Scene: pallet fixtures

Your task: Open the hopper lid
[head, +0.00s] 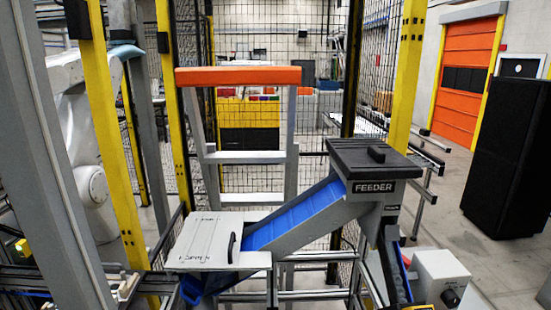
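The feeder (375,187) stands right of the middle, with its name in white letters on a dark front. A dark grey lid (360,154) with a raised block handle (376,153) lies flat and shut on its top. A blue chute (295,218) slopes down left from it to a light grey box. That box has a flat grey cover (203,238) with a black bar handle (231,247), and this cover is also down. I cannot tell for sure which one is the hopper lid. The inside of the feeder is hidden. I make out neither gripper.
An orange-topped grey frame (238,76) stands behind the chute. Yellow posts (115,140) and black mesh fencing surround the cell. A white robot arm (82,130) stands at the left. A grey control box (439,279) with a black knob is at the lower right.

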